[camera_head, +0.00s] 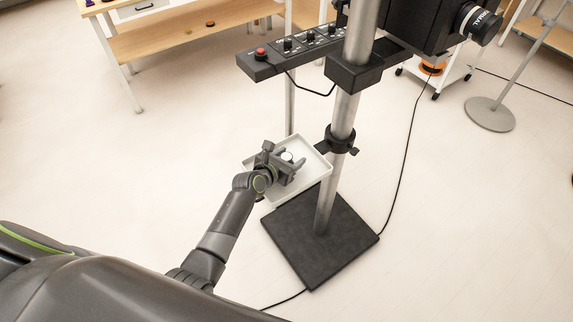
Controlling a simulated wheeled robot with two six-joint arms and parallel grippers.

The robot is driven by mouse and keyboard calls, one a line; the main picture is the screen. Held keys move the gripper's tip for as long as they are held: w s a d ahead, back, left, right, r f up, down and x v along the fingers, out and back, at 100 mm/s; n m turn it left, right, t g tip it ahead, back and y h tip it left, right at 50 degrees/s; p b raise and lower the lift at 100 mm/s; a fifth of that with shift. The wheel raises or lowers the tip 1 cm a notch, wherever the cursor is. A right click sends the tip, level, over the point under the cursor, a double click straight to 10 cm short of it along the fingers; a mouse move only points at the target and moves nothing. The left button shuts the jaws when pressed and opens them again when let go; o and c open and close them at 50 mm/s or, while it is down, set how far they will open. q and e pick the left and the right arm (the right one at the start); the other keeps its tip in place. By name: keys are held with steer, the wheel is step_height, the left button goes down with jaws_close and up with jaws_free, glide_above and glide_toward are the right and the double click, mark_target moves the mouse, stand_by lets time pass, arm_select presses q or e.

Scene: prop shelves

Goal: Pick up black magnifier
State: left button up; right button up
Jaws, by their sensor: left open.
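My left gripper (290,165) is over a small white tray (318,172) fixed to a metal stand. Its fingers point right and are apart. A small round thing with a pale top and dark edge (287,157) shows between the fingers. It may be the black magnifier, but it is too small to tell. I cannot tell whether the fingers touch it. The gripper hides part of the tray. My right gripper is out of view.
The stand's metal pole (341,125) rises from a black square base (290,245) just right of the tray. A black control bar (262,68) with a red button juts out above the tray. A wooden shelf (180,36) stands at the upper left. Open floor lies left of the stand.

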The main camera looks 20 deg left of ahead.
arm_select(q)
steer(key=c, duration=1.1)
